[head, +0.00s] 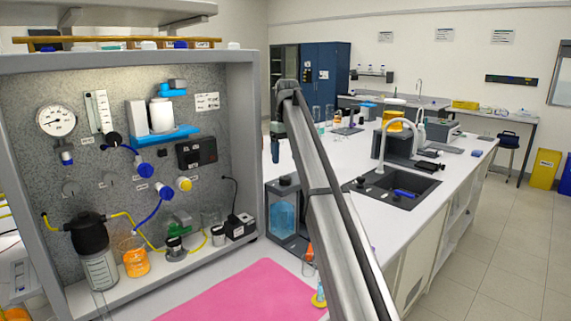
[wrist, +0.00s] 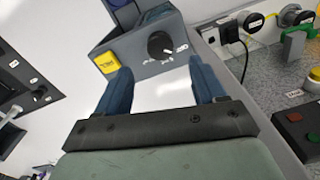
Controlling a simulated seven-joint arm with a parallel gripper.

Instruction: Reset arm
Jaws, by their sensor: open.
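My arm reaches up from the lower right of the head view and ends beside the right edge of the membrane rig panel (head: 130,110). My gripper (wrist: 160,68) shows in the wrist view as two blue fingers standing wide apart. Only a white surface and part of a grey box show between them, and nothing is held. In the head view the gripper (head: 276,140) is small and dark, hanging below the arm's end, apart from the panel.
In the wrist view a grey box with a black knob (wrist: 161,45) lies beyond the fingers. A control box (wrist: 302,130) with red and green buttons is at right. In the head view, a pink mat (head: 245,292), an orange-filled beaker (head: 136,262) and a sink (head: 392,187) show.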

